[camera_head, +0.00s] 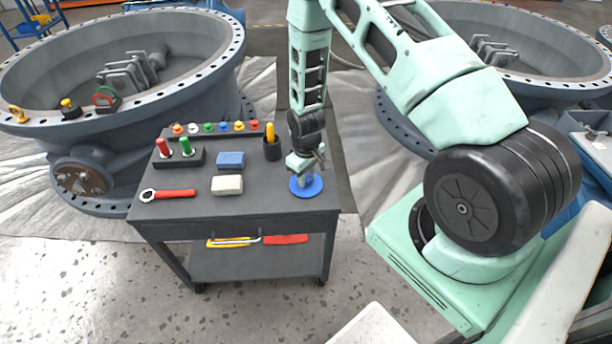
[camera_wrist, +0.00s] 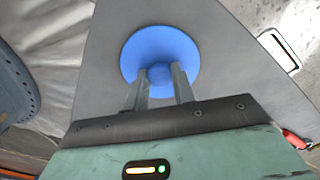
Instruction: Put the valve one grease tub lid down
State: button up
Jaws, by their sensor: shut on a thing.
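A round blue lid (camera_head: 306,187) shows at the right front part of the dark cart top (camera_head: 260,202). My gripper (camera_head: 304,170) is above it, pointing down. In the wrist view the lid (camera_wrist: 160,48) is a flat blue disc with a small blue knob (camera_wrist: 160,76). The two fingers of my gripper (camera_wrist: 161,86) are closed on the knob, one on each side. The lid looks flat and level, low over the cart top or on it; I cannot tell whether it touches. No grease tub can be made out for sure.
On the cart lie a red-handled wrench (camera_head: 168,194), a white block (camera_head: 227,185), a blue block (camera_head: 231,160), a holder with red and green items (camera_head: 178,157) and a black cup (camera_head: 271,150). A large valve (camera_head: 120,70) stands behind left. The front middle of the cart is clear.

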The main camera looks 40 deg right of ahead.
jog(key=shift+f, duration=0.15)
jog(key=o, duration=1)
jog(key=shift+c, duration=0.2)
notch_tip(320, 180, up, 12)
jog(key=b, duration=0.1)
jog(key=s+a+r+n+y, duration=0.1)
jog(key=s+a+r, duration=0.2)
jog(key=a+r, duration=0.4)
jog(key=s+a+r+n, duration=0.15)
jog(key=a+r, duration=0.25)
jog(key=a, duration=0.4)
jog(key=s+a+r+n, duration=0.1)
jog(key=s+a+r, duration=0.3)
jog(key=s, duration=0.6)
jog(key=s+a+r+n, duration=0.2)
jog(key=s+a+r, duration=0.3)
jog(key=s, duration=0.4)
jog(key=shift+s+a+r, duration=0.2)
jog(key=shift+s+r, duration=0.15)
jog(key=shift+s, duration=0.05)
